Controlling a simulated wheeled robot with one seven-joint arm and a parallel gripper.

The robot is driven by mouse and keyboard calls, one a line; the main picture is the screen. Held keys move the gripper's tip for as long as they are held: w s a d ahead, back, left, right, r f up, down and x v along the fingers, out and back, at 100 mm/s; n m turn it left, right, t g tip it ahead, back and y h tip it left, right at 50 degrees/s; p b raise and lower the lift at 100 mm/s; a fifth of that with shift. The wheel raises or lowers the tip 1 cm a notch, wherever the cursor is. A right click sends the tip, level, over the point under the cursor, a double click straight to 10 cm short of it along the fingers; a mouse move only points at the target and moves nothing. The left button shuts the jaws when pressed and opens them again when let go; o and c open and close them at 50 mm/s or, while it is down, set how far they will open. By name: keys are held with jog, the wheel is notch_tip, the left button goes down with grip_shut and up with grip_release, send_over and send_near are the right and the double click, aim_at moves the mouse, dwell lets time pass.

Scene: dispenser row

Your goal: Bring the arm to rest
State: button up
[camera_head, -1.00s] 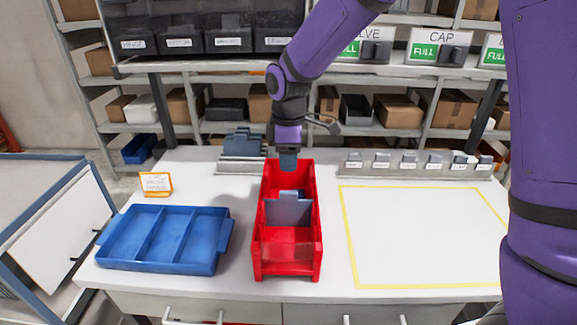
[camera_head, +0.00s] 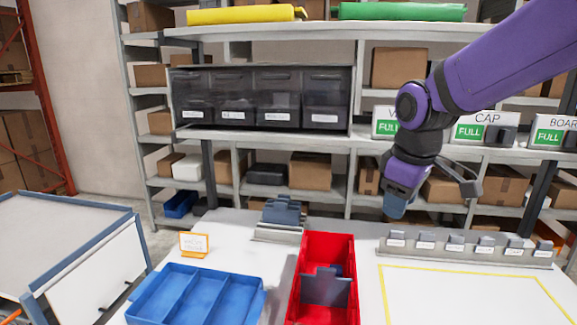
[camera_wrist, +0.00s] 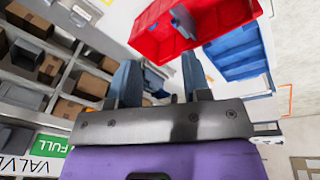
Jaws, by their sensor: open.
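My gripper (camera_head: 397,207) hangs above the back of the table, to the right of the red bin, its jaws tilted down. In the wrist view my gripper (camera_wrist: 158,80) shows two blue-grey fingers spread apart with nothing held between them. The red bin (camera_head: 352,290) stands on the white table (camera_head: 225,230) with a grey-blue divider (camera_head: 326,289) across it. The red bin (camera_wrist: 240,12) also shows beyond the fingers in the wrist view.
A blue compartment tray (camera_head: 195,292) lies left of the red bin. Behind are a small sign (camera_head: 193,245), a holder with grey-blue plates (camera_head: 283,212) and a labelled rail (camera_head: 470,249). Shelves (camera_head: 240,140) with dark bins and boxes rise behind. The yellow-outlined area (camera_head: 460,295) is clear.

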jog(key=s+d+r+m+t, duration=0.1)
jog(key=s+d+m, duration=0.3)
jog(key=s, duration=0.5)
jog(key=s+d+r+m+t, duration=0.2)
jog(key=s+d+r+m, duration=0.2)
jog(key=s, duration=0.5)
jog(key=shift+s+d+m, duration=0.15)
jog(key=shift+d+m, duration=0.55)
jog(key=shift+d, duration=0.25)
jog(key=shift+r, duration=0.1)
jog(key=shift+c, duration=0.4)
